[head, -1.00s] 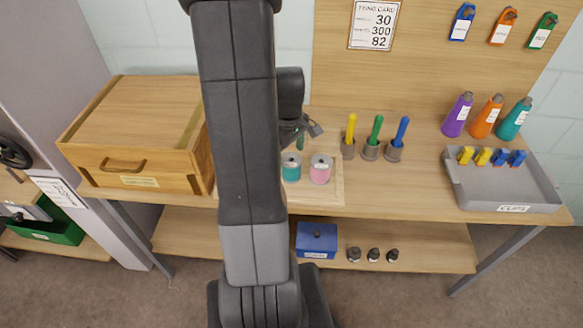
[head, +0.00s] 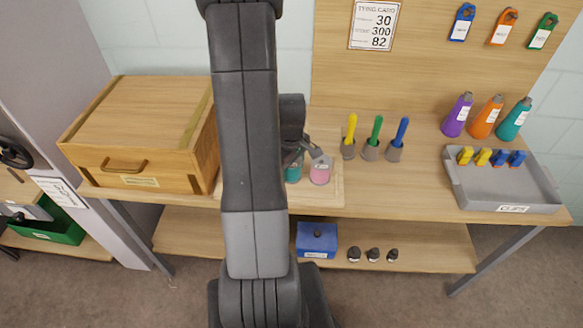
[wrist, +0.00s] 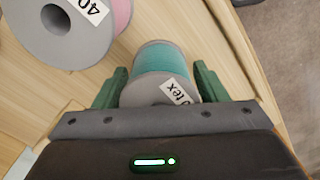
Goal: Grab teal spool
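The teal spool (wrist: 160,66) with a white label sits between the two green fingers of my gripper (wrist: 161,84) in the wrist view. The fingers stand open on either side of it, with a narrow gap showing at each side. In the head view the teal spool (head: 292,173) stands on a light wooden board, partly hidden by my gripper (head: 302,155) just above it.
A pink spool (head: 320,171) stands close to the right of the teal one; it also shows in the wrist view (wrist: 75,28). A wooden box (head: 140,135) is to the left. Yellow, green and blue-handled tools (head: 372,140) stand behind right. A grey clips tray (head: 505,190) is far right.

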